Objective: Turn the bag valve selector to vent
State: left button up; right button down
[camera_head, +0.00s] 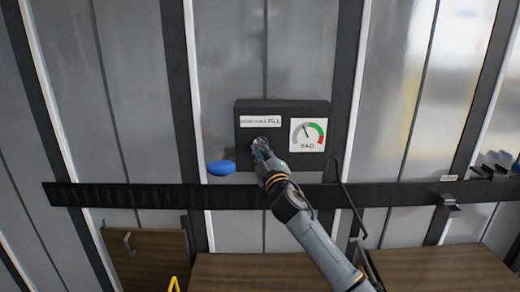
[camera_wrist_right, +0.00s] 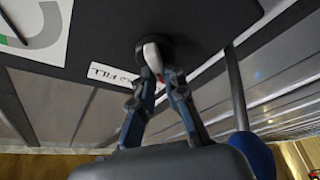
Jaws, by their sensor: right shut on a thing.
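A dark valve box (camera_head: 284,106) is fixed to the wall. It carries a white label ending in "FILL" (camera_head: 261,121) and a dial marked "BAG" (camera_head: 307,134) whose needle leans up and left, outside the green and red bands. My right gripper (camera_head: 262,149) is at the box below the label and hides the selector in the head view. In the right wrist view the selector (camera_wrist_right: 152,54) is a white lever with a red mark on a round dark base. My right gripper (camera_wrist_right: 160,78) is shut on its end. My left gripper is not in view.
A dark slotted rail (camera_head: 120,196) runs below the box. Brown wooden boards (camera_head: 240,273) stand lower down.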

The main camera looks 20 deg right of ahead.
jog(key=c, duration=1.4)
grip_release()
jog(key=shift+o, duration=0.2)
jog(key=shift+s, duration=0.1)
jog(key=v, duration=1.2)
